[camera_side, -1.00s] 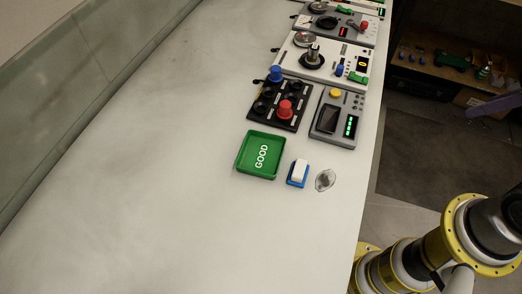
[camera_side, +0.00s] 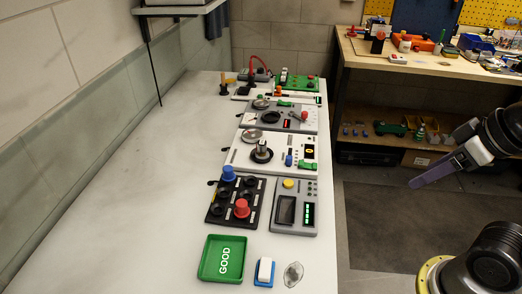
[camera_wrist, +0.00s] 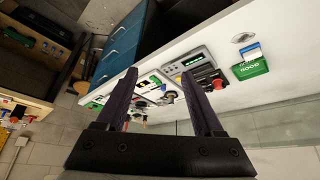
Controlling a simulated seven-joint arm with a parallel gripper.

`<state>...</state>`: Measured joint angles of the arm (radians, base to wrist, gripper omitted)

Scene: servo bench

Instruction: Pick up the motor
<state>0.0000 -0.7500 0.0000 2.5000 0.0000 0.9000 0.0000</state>
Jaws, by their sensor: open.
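A small silver-and-dark cylinder (camera_side: 262,147) stands upright in a black ring on a white board (camera_side: 297,139); it looks like the motor, but I cannot be sure. The white board also shows between my fingers in the wrist view, small and far off. My gripper (camera_wrist: 160,74) is open and empty, its two dark purple fingers wide apart. In the side view a purple finger (camera_side: 438,171) is off the bench's right side, over the floor and well apart from the boards. The other finger is not clear there.
Nearer on the bench (camera_side: 110,190) are a black board with a blue knob (camera_side: 229,173) and red knob (camera_side: 241,208), a grey box (camera_side: 296,222), a green GOOD tray (camera_side: 207,270) and a blue-and-white block (camera_side: 265,271). More boards stand behind. The bench's left side is clear.

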